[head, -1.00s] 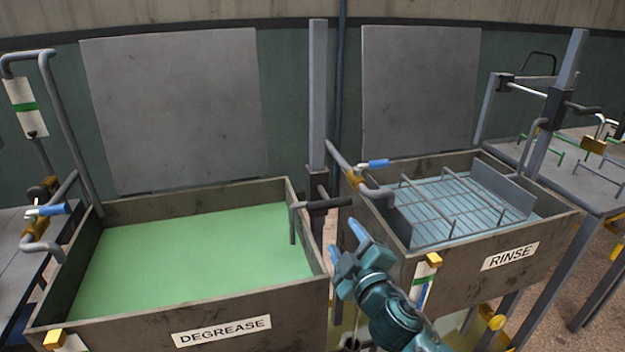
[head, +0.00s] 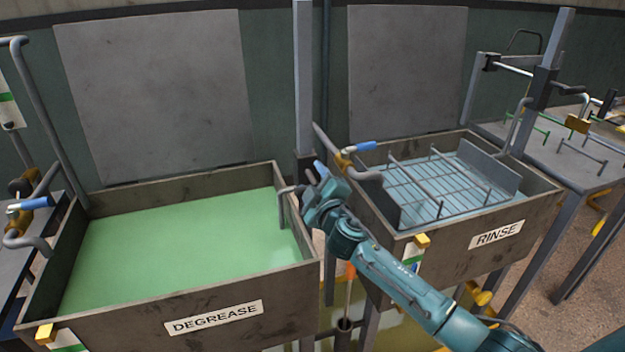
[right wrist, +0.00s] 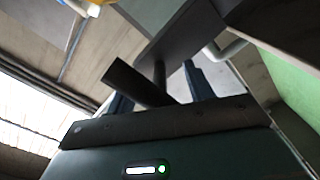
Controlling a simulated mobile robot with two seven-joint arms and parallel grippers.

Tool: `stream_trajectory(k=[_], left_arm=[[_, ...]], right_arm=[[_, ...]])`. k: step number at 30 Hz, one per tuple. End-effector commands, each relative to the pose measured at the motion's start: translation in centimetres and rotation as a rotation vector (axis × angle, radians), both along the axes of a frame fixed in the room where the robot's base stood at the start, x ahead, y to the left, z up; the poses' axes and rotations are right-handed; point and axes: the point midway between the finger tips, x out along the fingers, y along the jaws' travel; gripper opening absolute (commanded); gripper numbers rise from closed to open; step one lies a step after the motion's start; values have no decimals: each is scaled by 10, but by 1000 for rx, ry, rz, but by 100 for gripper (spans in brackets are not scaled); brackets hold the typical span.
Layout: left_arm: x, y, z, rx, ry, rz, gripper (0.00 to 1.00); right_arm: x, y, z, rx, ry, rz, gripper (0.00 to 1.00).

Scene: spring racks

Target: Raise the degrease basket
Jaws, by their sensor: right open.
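The degrease tank (head: 90,197) is a brown open box full of opaque green liquid, with a DEGREASE label in front. No basket shows through the liquid. A grey bent hanger rod (head: 283,210) drops into its right side from a dark carriage (head: 302,160) on an upright post (head: 303,75). My right gripper (head: 314,176) is at this carriage and partly hides it. In the right wrist view, a dark handle bar (right wrist: 135,82) lies between the two open fingers of this gripper (right wrist: 160,85), not clamped. My left gripper is out of view.
The rinse tank (head: 455,252) stands at the right with a wire basket (head: 430,190) in bluish liquid. A pipe with a blue-handled valve (head: 358,148) sits close by my right gripper. Another blue-handled valve (head: 35,203) is at the far left.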

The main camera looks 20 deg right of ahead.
Motion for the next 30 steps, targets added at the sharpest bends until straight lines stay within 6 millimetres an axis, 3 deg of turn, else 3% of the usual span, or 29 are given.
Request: stream_trajectory(k=[11, 30], left_arm=[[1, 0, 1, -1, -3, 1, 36], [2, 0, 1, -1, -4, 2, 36]], right_arm=[[5, 1, 0, 0, 1, 1, 52], [5, 0, 0, 2, 1, 0, 1]])
